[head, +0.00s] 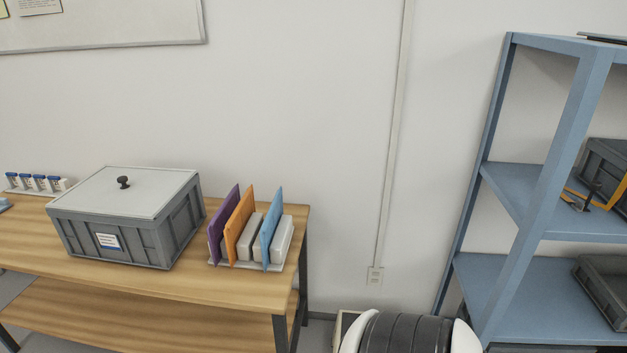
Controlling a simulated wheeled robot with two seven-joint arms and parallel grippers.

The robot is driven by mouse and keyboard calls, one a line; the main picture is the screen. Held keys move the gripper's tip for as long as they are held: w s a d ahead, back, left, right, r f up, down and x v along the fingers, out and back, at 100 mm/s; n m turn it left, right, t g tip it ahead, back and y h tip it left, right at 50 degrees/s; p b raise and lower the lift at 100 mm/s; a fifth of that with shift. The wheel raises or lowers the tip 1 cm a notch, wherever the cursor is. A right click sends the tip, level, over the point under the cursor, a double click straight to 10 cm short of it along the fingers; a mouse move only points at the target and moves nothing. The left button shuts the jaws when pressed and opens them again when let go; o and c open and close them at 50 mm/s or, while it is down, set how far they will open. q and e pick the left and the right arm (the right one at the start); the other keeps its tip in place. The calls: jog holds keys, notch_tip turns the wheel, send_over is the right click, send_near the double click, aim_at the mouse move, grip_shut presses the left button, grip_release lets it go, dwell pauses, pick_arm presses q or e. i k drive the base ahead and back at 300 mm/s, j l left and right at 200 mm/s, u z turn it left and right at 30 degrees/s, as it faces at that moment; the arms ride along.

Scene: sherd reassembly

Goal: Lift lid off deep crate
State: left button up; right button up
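A deep grey crate (126,237) stands on the wooden bench at the left of the head view. A flat light-grey lid (150,193) lies on top of it and covers its opening, so the inside is hidden. A small dark knob (123,182) stands up from the lid. The crate's front has a white and blue label. Neither of my grippers shows in this view, and nothing touches the lid or knob.
A rack (232,265) with purple, orange and blue panels stands close to the crate's right. Several blue-capped vials (40,182) stand behind its left. A blue shelf unit (530,200) with grey crates is at the right. The wooden bench (200,284) has a clear front strip.

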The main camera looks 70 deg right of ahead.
aim_at(141, 192)
jog(key=z, duration=1.45)
jog(key=l, duration=0.05)
